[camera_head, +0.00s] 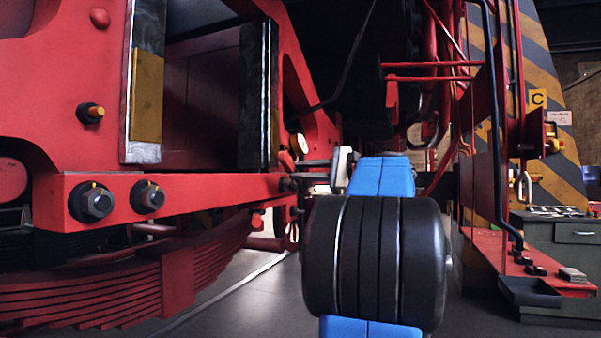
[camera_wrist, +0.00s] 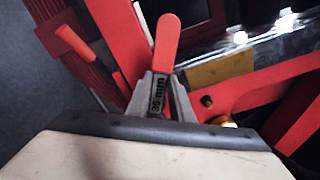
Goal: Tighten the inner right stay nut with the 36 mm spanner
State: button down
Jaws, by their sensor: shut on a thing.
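My gripper (camera_wrist: 162,98) is shut on the 36 mm spanner, whose red handle (camera_wrist: 167,42) sticks up past the grey fingers in the wrist view. Its dark shank (camera_wrist: 158,96) between the fingers reads "36 mm". The spanner's jaw end is hidden. In the head view my gripper (camera_head: 318,163) is beside the right end of the red stay bar (camera_head: 215,187). A small dark nut (camera_head: 288,184) shows at that end, just left of my gripper; I cannot tell whether the spanner touches it. Two large dark nuts (camera_head: 91,202) (camera_head: 148,196) sit at the bar's left end.
A red leaf spring (camera_head: 100,285) hangs below the bar. A striped pillar (camera_head: 555,120) and a grey cabinet (camera_head: 570,260) with a dark tray (camera_head: 530,291) beside it stand at right. The floor (camera_head: 245,305) below the bar is clear. My arm blocks the middle.

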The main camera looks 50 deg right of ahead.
jog(key=shift+s, duration=0.1)
jog(key=s+a, duration=0.8)
jog(key=a, duration=0.3)
jog(key=shift+s+a, duration=0.25)
jog(key=shift+s, duration=0.15)
dwell(0.7)
